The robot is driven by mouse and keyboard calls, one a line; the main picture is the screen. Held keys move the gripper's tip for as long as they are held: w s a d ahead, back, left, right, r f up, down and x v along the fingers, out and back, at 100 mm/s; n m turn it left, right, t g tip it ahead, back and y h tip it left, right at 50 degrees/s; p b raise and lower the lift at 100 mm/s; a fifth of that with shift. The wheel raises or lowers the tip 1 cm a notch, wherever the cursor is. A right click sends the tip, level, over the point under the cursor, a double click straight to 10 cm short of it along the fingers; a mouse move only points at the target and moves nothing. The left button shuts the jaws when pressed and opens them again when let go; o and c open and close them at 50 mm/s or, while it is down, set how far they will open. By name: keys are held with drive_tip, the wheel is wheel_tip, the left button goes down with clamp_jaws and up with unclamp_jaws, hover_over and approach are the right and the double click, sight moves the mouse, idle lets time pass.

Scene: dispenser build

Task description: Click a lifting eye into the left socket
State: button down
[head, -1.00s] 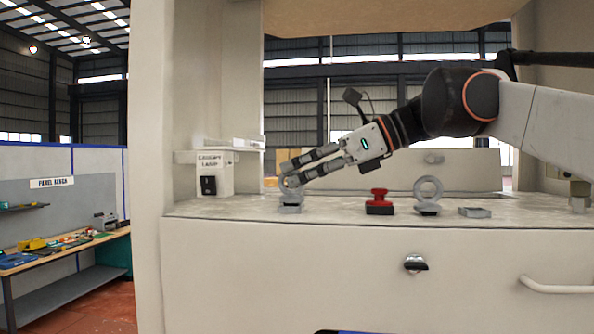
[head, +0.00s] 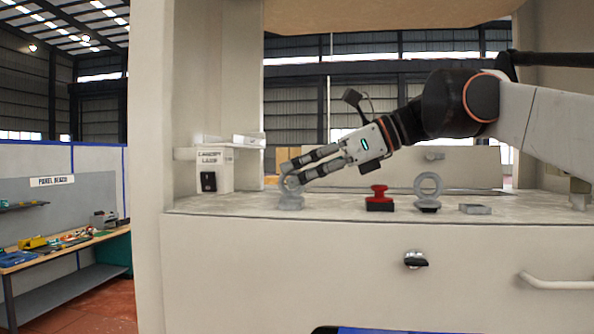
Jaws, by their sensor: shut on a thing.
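My gripper (head: 293,177) reaches in from the right, tilted down to the left, with its fingers shut on a grey lifting eye (head: 291,188). The eye's ring is partly hidden by the fingers. The eye is upright over a low grey socket (head: 290,205) at the left of the bench top; they touch or nearly touch, and I cannot tell whether the eye is seated. A second lifting eye (head: 428,188) stands upright on a dark base right of the red knob. A low, flat grey block (head: 475,209), perhaps an empty socket, lies farther right.
A red mushroom-shaped knob (head: 379,198) on a dark base stands between the two eyes, below my wrist. A white box with a black switch (head: 208,182) stands at the back left of the bench top (head: 340,207). The front panel has a dark latch (head: 416,259) and a handle (head: 556,284).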

drive_tip(key=c, duration=1.6)
unclamp_jaws()
drive_tip(key=o, duration=0.5)
drive_tip(key=shift+d+r, duration=0.1)
drive_tip(key=shift+p+v, duration=1.3)
drive_tip(key=shift+v, duration=1.6)
drive_tip(key=shift+s, duration=0.1)
